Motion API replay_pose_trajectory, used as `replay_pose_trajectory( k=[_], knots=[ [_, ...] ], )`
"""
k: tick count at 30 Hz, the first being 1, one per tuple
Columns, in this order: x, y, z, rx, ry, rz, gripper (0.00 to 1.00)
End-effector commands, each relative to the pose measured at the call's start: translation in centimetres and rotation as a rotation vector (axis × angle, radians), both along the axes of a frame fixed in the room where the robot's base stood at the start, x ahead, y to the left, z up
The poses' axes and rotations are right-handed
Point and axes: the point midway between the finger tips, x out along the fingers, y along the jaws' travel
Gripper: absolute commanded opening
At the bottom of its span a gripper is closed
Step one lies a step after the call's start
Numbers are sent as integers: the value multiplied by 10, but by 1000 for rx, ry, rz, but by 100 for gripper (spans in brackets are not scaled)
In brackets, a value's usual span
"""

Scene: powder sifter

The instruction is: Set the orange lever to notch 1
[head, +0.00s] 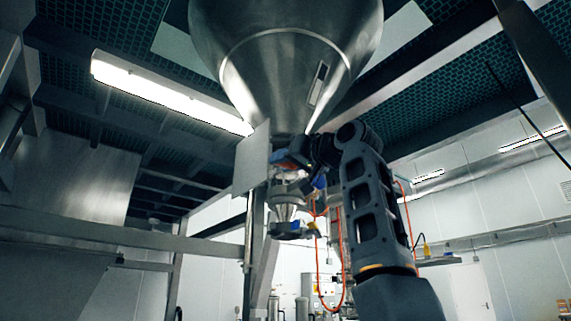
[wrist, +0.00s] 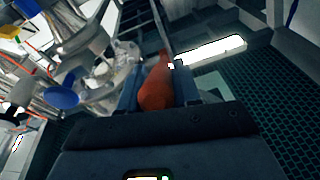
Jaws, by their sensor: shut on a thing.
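The orange lever (wrist: 155,88) shows in the wrist view between the two fingers of my gripper (wrist: 160,90). The fingers are shut on it, one on each side. Its far end runs up toward the metal valve body at the upper left. In the head view only a small orange part of the lever (head: 285,165) shows under the steel hopper, beside my gripper (head: 290,158). My arm and a grey panel hide much of this spot. Notch marks cannot be made out in either view.
A large steel hopper (head: 290,50) hangs above the valve. A flat grey panel (head: 251,160) stands just left of my gripper. Clamps and pipe fittings (head: 288,200) sit below, with a blue knob (wrist: 62,97) close by in the wrist view. Orange hoses (head: 320,260) hang nearby.

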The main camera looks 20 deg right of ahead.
Motion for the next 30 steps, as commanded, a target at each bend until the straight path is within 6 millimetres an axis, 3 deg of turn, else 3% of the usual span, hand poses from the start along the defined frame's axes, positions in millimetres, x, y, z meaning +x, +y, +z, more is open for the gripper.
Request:
replay_pose_trajectory(
  k=[11,12,18,26,30],
  knots=[
    [4,1,-6,7,-20,-1,0],
    [4,1,-6,7,-20,-1,33],
    [4,1,-6,6,-20,-1,52],
    [2,0,-6,7,-21,0,53],
    [-9,-4,-10,6,-23,-2,53]
  ],
)
